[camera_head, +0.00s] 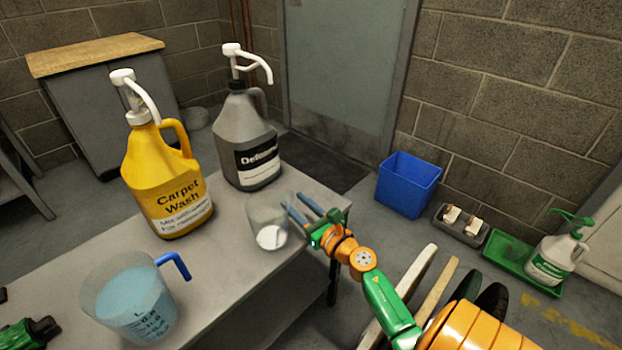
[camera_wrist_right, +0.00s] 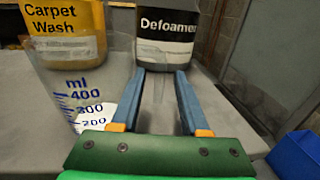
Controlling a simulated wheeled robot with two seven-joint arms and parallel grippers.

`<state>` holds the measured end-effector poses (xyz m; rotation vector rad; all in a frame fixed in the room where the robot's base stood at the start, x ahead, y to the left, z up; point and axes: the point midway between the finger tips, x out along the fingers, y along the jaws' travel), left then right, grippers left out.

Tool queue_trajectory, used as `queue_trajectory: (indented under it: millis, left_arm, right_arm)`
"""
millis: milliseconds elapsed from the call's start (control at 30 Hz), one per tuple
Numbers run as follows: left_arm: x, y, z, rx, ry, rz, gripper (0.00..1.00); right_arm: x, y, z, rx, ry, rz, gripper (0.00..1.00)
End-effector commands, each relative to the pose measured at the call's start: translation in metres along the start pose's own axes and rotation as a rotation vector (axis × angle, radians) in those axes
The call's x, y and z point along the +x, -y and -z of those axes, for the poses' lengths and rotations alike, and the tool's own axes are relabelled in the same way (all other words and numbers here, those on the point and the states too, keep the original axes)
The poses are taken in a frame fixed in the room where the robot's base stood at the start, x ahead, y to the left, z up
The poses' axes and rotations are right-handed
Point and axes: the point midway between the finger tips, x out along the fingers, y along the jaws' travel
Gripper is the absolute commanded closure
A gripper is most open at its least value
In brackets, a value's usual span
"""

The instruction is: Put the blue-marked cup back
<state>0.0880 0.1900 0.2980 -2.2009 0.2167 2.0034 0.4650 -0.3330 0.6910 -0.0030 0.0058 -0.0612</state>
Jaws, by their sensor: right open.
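The clear cup (camera_head: 267,222) stands upright near the table's right edge, with a white patch low in it. In the right wrist view the cup (camera_wrist_right: 82,98) shows blue ml marks. My right gripper (camera_head: 308,208) is open at the cup's right side. In the wrist view its blue fingers (camera_wrist_right: 158,98) point toward the Defoamer jug, and the cup is mostly left of the left finger. Whether they touch is unclear. A larger measuring jug (camera_head: 125,295) with blue liquid and a blue handle stands front left. A green and black part, apparently my left gripper (camera_head: 30,332), shows at the lower left corner.
A yellow Carpet Wash jug (camera_head: 160,180) and a grey Defoamer jug (camera_head: 243,140) with pump tops stand behind the cup on the grey table (camera_head: 230,295). On the floor at right are a blue bin (camera_head: 408,185) and a green tray (camera_head: 510,257) with a white bottle (camera_head: 556,258).

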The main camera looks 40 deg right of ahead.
Motion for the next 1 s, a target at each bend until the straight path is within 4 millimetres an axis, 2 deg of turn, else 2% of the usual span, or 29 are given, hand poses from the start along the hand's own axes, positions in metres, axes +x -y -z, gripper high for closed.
queue_trajectory:
  millis: [300,467,600,1000]
  left_arm:
    - [0.01,-0.001,-0.002,0.0,0.001,-0.001,0.52]
    - [0.016,0.001,-0.001,-0.004,-0.004,0.002,0.52]
    - [0.017,0.005,0.001,-0.007,-0.008,0.01,0.52]
    - [0.016,0.011,0.002,-0.004,-0.009,0.019,0.52]
  right_arm:
    - [-0.072,0.0,0.004,0.0,-0.004,0.002,0.55]
    - [-0.099,0.0,0.003,0.0,-0.002,0.001,0.55]
    - [-0.107,0.0,0.0,-0.001,0.0,0.0,0.55]
    - [-0.106,0.0,-0.002,0.015,0.005,0.006,0.55]
